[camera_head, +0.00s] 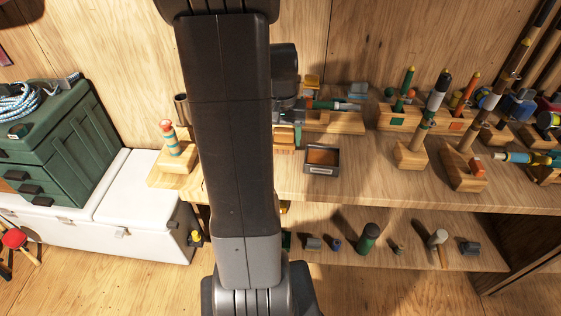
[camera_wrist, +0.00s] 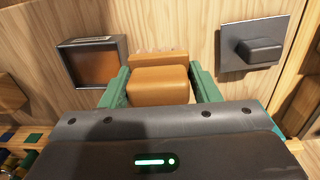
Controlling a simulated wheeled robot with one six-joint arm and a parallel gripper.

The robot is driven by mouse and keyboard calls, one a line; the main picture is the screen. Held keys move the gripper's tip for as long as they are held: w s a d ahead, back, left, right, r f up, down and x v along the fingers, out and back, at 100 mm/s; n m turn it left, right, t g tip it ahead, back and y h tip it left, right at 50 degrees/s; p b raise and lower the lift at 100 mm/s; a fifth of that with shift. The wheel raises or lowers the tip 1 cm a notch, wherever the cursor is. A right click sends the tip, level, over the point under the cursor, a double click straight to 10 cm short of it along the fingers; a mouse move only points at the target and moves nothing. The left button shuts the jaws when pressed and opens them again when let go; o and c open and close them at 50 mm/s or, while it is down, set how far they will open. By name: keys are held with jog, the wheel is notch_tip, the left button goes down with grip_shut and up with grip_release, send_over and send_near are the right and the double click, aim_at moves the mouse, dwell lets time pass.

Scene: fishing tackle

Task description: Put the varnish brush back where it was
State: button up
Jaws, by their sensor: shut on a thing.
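My gripper (camera_wrist: 160,86) has its green jaws on either side of an orange-brown, rounded block, which I take to be the varnish brush (camera_wrist: 158,86); only its broad end shows and any bristles are hidden. In the head view my gripper (camera_head: 287,124) is low over the workbench, partly behind my arm. A small wooden block with pale marks (camera_wrist: 158,58) lies just beyond the brush in the wrist view; it also shows below the gripper in the head view (camera_head: 284,141). I cannot tell whether the brush touches it.
A dark open tray with a brown inside (camera_head: 322,172) stands right of the gripper on the workbench (camera_head: 370,185). A teal-handled tool on a wooden stand (camera_head: 325,105) is close behind. Several rods in wooden holders stand farther right. A striped float on a block (camera_head: 171,140) is left.

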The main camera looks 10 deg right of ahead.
aim_at(283, 129)
jog(key=shift+f, duration=3.1)
jog(key=shift+f, duration=0.15)
jog(key=o, duration=1.3)
jog(key=r, duration=1.2)
jog(key=shift+w+a+r, duration=0.15)
jog(key=shift+a, duration=0.05)
